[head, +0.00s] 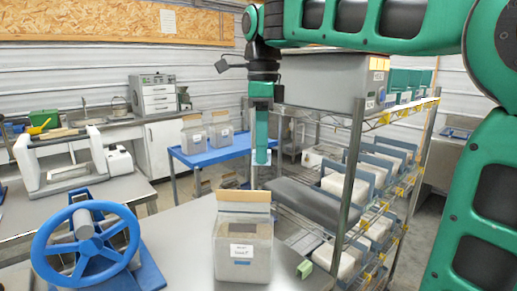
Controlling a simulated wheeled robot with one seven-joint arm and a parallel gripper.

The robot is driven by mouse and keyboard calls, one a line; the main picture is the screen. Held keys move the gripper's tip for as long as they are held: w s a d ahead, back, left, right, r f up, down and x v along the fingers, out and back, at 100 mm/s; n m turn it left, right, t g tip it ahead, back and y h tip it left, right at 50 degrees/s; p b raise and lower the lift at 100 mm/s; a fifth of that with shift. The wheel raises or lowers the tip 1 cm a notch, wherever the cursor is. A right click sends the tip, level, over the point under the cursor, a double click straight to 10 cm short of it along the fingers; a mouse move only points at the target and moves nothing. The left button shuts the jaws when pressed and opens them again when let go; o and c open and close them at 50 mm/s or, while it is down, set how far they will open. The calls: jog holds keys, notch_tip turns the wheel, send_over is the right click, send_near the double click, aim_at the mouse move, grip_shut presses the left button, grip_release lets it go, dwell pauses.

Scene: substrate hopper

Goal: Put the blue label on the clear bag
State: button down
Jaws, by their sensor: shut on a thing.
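The clear bag (243,252) stands upright on the metal table at the front. It has a tan top flap, a white label on its face and a small blue patch (242,263) below that. My gripper (262,154) points down behind and above the bag, apart from it. It is shut on a narrow blue-green strip (262,130). The strip is too small to tell surely whether it is the blue label. The fingertips are hard to make out against it.
A blue handwheel (86,240) stands left of the bag, and a small green block (305,269) lies to its right. A wire rack (352,170) with white bags and bins rises on the right. More bags (193,138) stand on a blue table (212,149) behind.

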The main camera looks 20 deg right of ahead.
aim_at(261, 195)
jog(key=shift+f, duration=4.4)
jog(key=c, duration=1)
grip_release()
jog(key=shift+r, duration=3.5)
